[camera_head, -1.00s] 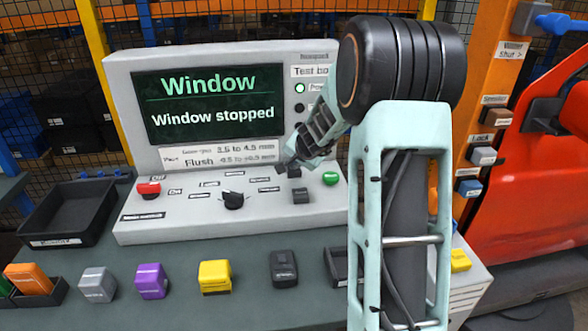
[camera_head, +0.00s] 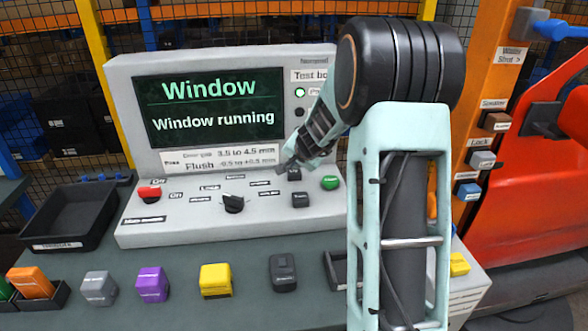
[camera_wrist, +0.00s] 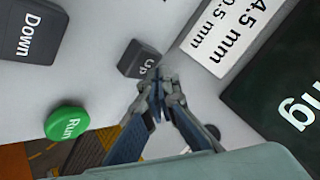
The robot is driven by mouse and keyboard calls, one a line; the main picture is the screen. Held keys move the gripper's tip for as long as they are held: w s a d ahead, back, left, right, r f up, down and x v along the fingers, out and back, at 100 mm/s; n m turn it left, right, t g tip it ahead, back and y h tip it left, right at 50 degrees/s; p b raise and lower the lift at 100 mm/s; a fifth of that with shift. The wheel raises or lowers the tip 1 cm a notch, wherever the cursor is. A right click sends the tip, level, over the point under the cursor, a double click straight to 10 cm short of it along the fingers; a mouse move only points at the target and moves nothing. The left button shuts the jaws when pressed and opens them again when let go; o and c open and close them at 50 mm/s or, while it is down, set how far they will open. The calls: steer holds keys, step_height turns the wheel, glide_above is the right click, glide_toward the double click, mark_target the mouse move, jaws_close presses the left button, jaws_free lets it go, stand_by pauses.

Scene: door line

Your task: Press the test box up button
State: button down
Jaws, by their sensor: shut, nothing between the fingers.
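The grey test box (camera_head: 125,110) stands on the bench. Its screen (camera_head: 210,104) reads "Window" and "Window running". The dark up button (camera_head: 294,174) is on the sloping panel, above the Down button (camera_head: 301,199) and left of the round green Run button (camera_head: 329,183). In the wrist view, the up button (camera_wrist: 138,60), the Down button (camera_wrist: 34,31) and the Run button (camera_wrist: 67,123) show. My gripper (camera_wrist: 155,82) is shut and empty. Its tips overlap the edge of the up button in view; I cannot tell how far the button is pressed in.
A red button (camera_head: 149,192) and a black selector knob (camera_head: 233,204) sit on the panel's left. Purple (camera_head: 152,284), yellow (camera_head: 216,280) and black blocks (camera_head: 283,272) lie in front. A black tray (camera_head: 70,215) is at left, an orange post (camera_head: 490,110) at right.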

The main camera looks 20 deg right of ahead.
steer(key=shift+r, duration=0.3)
steer(key=shift+r+p, duration=2.15)
steer(key=shift+r, duration=0.3)
step_height(320, 180, up, 9)
steer(key=p, duration=0.8)
glide_above(295, 172)
steer(key=shift+s, duration=0.1)
